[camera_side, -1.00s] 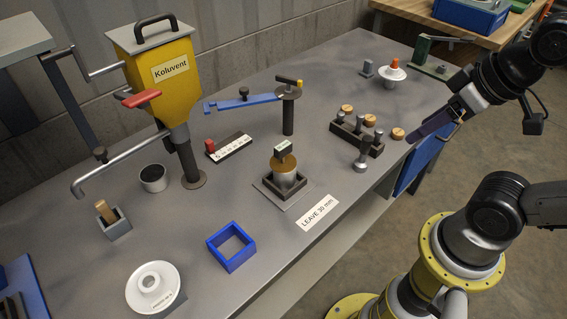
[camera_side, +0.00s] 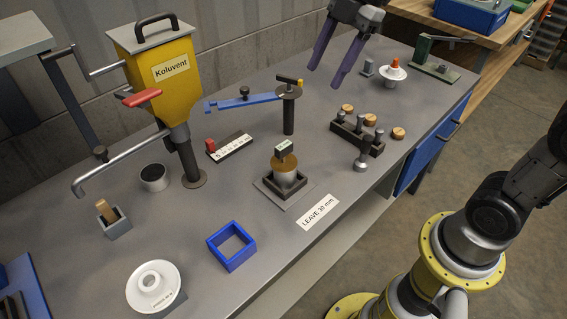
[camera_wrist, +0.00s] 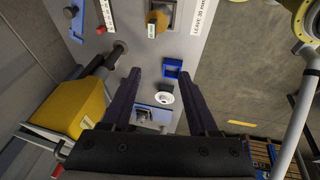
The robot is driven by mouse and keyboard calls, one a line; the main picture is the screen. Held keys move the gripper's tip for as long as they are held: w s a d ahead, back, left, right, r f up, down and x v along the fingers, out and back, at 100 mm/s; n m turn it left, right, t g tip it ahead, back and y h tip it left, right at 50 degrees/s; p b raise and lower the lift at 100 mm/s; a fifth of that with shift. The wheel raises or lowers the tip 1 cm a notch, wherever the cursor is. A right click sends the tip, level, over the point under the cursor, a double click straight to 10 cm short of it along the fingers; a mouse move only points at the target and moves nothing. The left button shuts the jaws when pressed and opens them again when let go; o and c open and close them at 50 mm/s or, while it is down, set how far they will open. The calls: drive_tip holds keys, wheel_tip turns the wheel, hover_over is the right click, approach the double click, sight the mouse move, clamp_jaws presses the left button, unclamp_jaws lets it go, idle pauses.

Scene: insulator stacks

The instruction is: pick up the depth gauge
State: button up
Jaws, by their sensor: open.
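My gripper (camera_side: 325,77) is open and empty, above the back of the bench with its fingers pointing down. In the wrist view its fingers (camera_wrist: 164,80) stand wide apart with nothing between them. A small dark block with a pale display (camera_side: 284,149) sits on a brown disc over a grey cup (camera_side: 288,173) in a dark square holder. A white scale strip with a red block (camera_side: 228,146) lies on a dark base left of the cup. I cannot tell for sure which of the two is the depth gauge. My gripper is apart from both.
A yellow Koluvent dispenser (camera_side: 158,62) with a long spout stands at left. A dark rack (camera_side: 357,138) holds several pegs.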

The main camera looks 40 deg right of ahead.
drive_tip(key=w+f+g, duration=0.2)
drive_tip(key=w+f, duration=0.4)
drive_tip(key=w, duration=0.1)
hover_over(283, 145)
drive_tip(key=d, duration=0.3)
drive_tip(key=shift+y, duration=0.3)
drive_tip(key=f, duration=0.9)
drive_tip(key=shift+w+a+f, duration=0.25)
drive_tip(key=shift+f, duration=0.1)
drive_tip(key=shift+s+x, duration=0.15)
drive_tip(key=shift+x, duration=1.35)
drive_tip(key=shift+s+x, duration=0.15)
drive_tip(key=shift+x, duration=1.4)
drive_tip(key=shift+r, duration=0.1)
clamp_jaws()
